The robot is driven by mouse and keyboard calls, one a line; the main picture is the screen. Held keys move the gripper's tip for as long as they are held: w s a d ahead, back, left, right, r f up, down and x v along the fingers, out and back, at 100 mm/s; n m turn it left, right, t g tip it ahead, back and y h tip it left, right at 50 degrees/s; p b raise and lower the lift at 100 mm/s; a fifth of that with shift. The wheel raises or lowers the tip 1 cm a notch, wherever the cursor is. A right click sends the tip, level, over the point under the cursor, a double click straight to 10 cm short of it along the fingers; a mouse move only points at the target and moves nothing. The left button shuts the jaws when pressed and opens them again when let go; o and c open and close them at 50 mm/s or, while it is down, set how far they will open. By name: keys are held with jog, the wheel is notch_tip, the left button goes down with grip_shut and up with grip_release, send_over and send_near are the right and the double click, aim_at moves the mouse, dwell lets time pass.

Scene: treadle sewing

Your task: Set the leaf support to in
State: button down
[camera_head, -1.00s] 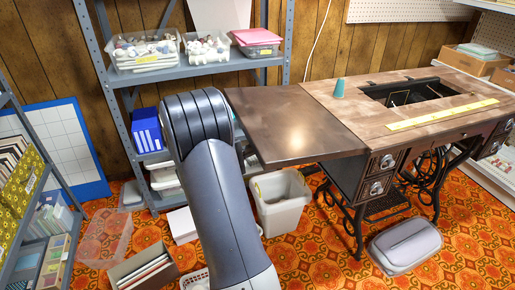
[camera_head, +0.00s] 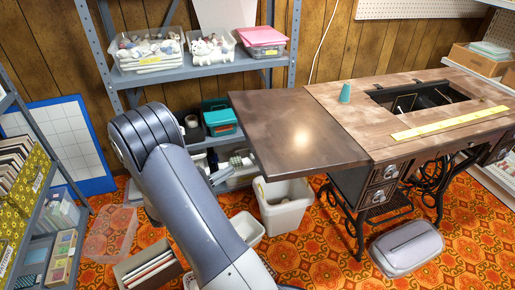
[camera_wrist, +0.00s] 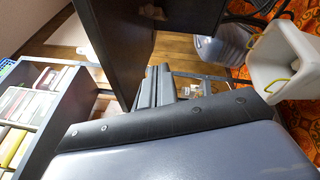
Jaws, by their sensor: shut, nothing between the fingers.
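The sewing table's dark brown leaf (camera_head: 290,130) lies level, extending left from the treadle table's wooden top (camera_head: 400,95). The leaf support is hidden beneath it in the head view. In the wrist view, a dark panel (camera_wrist: 112,40), which looks like part of the leaf or table, rises close beyond my gripper. A small fitting shows near the top, but I cannot tell whether it is the support. My gripper (camera_wrist: 155,82) is shut and empty, its grey fingers pointing toward the panel. I cannot tell whether they touch it. In the head view my arm reaches left of the leaf.
A white bin (camera_head: 284,208) stands on the carpet below the leaf. A metal shelf (camera_head: 195,70) with tubs stands behind.

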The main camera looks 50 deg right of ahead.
jog(key=s+d+r+n+t+b, duration=0.1)
jog(key=s+d, duration=0.4)
jog(key=d, duration=0.5)
jog(key=shift+r+n, duration=0.3)
jog(key=shift+r, duration=0.35)
jog(key=shift+s+d, duration=0.1)
jog(key=shift+s, duration=0.05)
